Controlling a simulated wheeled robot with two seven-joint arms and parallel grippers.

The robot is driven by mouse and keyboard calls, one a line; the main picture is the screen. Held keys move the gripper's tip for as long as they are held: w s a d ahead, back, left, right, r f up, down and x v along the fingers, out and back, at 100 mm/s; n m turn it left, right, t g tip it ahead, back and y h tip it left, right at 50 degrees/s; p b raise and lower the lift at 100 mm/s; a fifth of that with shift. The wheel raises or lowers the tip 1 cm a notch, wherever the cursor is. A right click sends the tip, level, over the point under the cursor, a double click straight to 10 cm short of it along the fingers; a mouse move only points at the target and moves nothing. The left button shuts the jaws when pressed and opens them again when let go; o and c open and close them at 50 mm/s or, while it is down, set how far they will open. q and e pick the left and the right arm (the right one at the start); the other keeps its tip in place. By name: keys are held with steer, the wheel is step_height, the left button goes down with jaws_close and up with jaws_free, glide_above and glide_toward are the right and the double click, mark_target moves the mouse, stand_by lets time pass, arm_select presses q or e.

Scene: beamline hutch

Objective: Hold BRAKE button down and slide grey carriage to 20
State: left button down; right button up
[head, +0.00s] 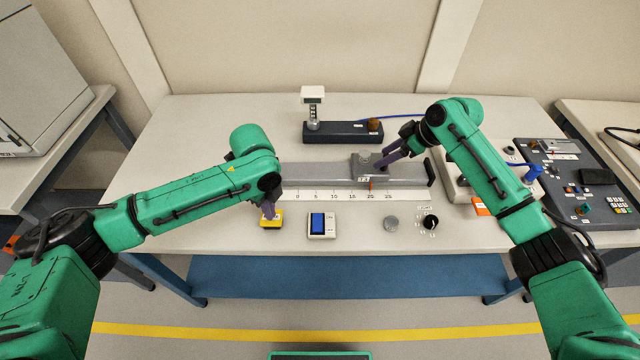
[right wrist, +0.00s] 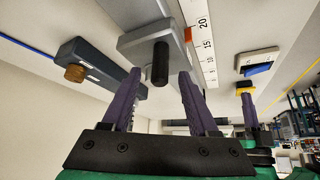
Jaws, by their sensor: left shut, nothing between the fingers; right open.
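The grey carriage (head: 366,166) sits on the grey rail (head: 315,174), its red pointer near the 20 mark of the scale (head: 335,196). In the right wrist view the carriage (right wrist: 150,38) carries a black post (right wrist: 160,63). My right gripper (head: 382,163) is open, its purple fingers (right wrist: 160,75) on either side of the post; I cannot tell whether either touches it. My left gripper (head: 268,214) is shut and empty, fingertips down at the yellow button box (head: 271,225). Its fingers hide the button top, so I cannot tell if it is pressed.
A dark block with a post (head: 343,132) stands behind the rail. A control panel (head: 585,190) is at the right.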

steer(key=shift+r, duration=3.75)
arm_select(q)
steer(key=shift+r, duration=3.5)
arm_select(e)
steer(key=shift+f, duration=0.1)
